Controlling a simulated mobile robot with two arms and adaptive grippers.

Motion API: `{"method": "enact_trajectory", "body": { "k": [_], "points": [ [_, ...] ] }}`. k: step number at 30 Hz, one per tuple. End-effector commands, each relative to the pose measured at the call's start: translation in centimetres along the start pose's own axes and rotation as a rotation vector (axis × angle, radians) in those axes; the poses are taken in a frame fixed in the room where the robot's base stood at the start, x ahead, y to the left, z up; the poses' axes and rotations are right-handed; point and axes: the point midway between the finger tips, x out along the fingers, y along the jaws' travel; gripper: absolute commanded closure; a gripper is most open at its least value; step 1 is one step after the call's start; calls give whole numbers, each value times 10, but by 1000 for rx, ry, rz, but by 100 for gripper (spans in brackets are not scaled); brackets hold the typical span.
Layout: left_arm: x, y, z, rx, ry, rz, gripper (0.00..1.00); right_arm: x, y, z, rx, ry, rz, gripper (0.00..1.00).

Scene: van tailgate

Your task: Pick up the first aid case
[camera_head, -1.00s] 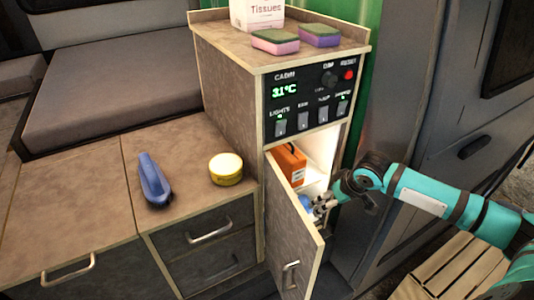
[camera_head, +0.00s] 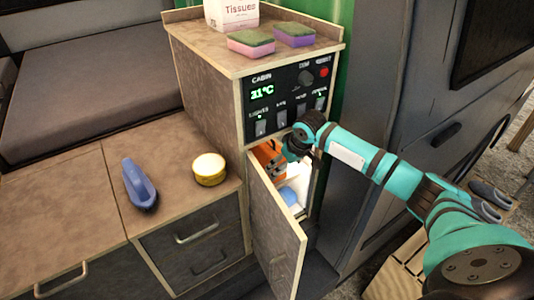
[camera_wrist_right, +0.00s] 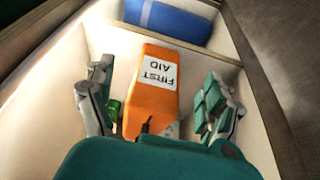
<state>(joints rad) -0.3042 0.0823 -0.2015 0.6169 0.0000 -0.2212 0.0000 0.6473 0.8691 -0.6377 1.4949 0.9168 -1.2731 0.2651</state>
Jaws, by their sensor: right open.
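The orange first aid case (camera_wrist_right: 152,85) stands in the lit cabinet compartment, its white "FIRST AID" label upside down in the right wrist view. In the head view part of the case (camera_head: 268,156) shows behind the open door. My right gripper (camera_wrist_right: 156,88) is open, with one finger on each side of the case and visible gaps to it. In the head view my right gripper (camera_head: 291,149) reaches into the cabinet opening, its fingers mostly hidden. My left gripper is not in view.
The cabinet door (camera_head: 272,228) stands open. A blue rolled item (camera_wrist_right: 168,20) lies beyond a divider, and a small green object (camera_wrist_right: 114,110) is beside the case. Tissues (camera_head: 232,14) and two sponges (camera_head: 251,42) sit on top. A blue brush (camera_head: 139,184) and yellow tin (camera_head: 209,169) rest on the counter.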

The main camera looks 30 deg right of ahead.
Motion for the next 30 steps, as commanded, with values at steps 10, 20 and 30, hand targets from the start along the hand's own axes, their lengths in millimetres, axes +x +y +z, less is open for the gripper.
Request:
{"method": "enact_trajectory", "body": {
  "k": [10, 20, 30],
  "points": [
    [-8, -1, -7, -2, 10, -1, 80, 47, 0, 1, 0, -1, 0, 13],
    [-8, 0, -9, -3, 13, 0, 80, 49, 0, 2, 0, 0, 0, 24],
    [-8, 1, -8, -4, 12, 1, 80, 49, 0, 2, 0, -1, 0, 68]
  ]
}}
